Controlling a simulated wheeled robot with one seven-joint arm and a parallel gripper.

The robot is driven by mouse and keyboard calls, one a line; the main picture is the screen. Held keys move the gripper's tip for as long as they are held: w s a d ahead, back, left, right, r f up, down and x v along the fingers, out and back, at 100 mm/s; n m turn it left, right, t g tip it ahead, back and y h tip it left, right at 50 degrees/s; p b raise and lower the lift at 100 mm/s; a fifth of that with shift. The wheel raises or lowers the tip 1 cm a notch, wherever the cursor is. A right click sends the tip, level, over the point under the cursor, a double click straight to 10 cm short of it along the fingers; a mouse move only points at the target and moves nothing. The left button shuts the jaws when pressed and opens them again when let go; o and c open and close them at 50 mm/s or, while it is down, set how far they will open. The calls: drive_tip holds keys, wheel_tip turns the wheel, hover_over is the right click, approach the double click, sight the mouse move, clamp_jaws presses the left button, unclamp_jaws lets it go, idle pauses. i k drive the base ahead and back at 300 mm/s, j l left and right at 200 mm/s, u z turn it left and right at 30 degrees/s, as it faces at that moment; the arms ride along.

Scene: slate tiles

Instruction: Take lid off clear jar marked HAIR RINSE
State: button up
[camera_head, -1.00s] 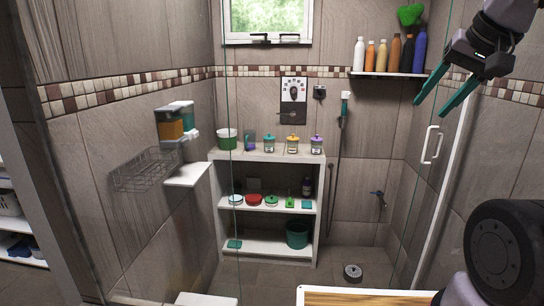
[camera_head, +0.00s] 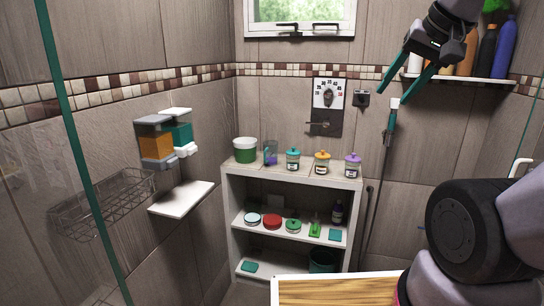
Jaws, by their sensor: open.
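Three small clear jars with coloured lids stand on top of the white shelf unit: one with a teal lid (camera_head: 293,160), one with an orange lid (camera_head: 322,163) and one with a purple lid (camera_head: 352,165). Their labels are too small to read, so I cannot tell which is marked HAIR RINSE. All three lids are on.
A green-and-white tub (camera_head: 245,150) and a glass tumbler (camera_head: 270,153) stand left of the jars. The white shelf unit (camera_head: 291,182) holds more containers below. A wooden-topped surface (camera_head: 335,291) is in front. Wall dispensers (camera_head: 156,145), a wire basket (camera_head: 100,205) and glass edges flank the left.

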sight(352, 158)
drive_tip(key=i+l+u, duration=0.45)
drive_tip(key=i+l, duration=0.25)
drive_tip(key=i, duration=0.15)
